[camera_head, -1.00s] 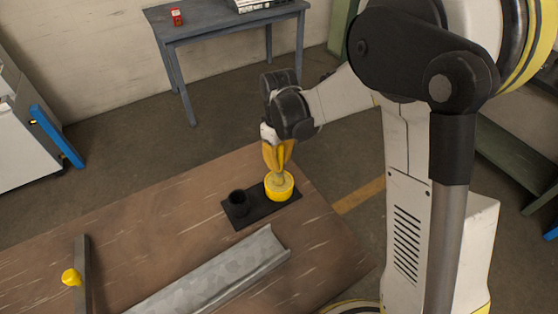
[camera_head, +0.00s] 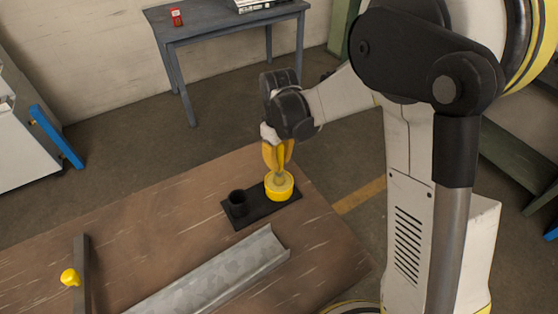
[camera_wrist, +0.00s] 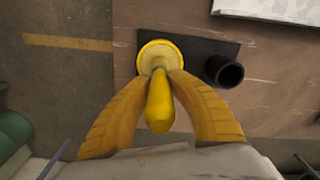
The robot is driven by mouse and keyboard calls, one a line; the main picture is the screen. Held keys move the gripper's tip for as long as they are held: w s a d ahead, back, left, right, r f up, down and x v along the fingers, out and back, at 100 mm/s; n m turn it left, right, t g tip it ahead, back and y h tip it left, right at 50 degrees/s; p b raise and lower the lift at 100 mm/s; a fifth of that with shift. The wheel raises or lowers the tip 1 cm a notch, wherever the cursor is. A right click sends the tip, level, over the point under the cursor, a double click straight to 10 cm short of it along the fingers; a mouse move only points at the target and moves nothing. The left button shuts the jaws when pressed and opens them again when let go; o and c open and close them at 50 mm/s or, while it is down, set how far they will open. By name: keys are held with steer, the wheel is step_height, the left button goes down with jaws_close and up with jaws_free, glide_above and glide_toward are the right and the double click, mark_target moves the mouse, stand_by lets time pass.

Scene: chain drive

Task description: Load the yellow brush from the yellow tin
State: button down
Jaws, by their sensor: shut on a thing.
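The yellow tin (camera_head: 279,190) stands on a black base plate (camera_head: 240,220) near the far right corner of the brown table. It also shows in the wrist view (camera_wrist: 147,51). My gripper (camera_head: 277,168) points down over the tin, its yellow fingers shut on the yellow brush (camera_wrist: 159,108). The brush handle shows between the fingers in the wrist view. Its lower end is at the tin's mouth; how deep it reaches inside I cannot tell.
A black cup-like holder (camera_head: 238,203) stands on the plate left of the tin. A grey metal channel (camera_head: 212,275) lies in front. A dark bar (camera_head: 80,272) with a yellow knob (camera_head: 70,277) is at left. The table (camera_head: 150,222) is clear between them.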

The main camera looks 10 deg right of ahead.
steer(key=shift+r+p, duration=2.25)
steer(key=shift+r, duration=1.3)
steer(key=shift+f, duration=0.1)
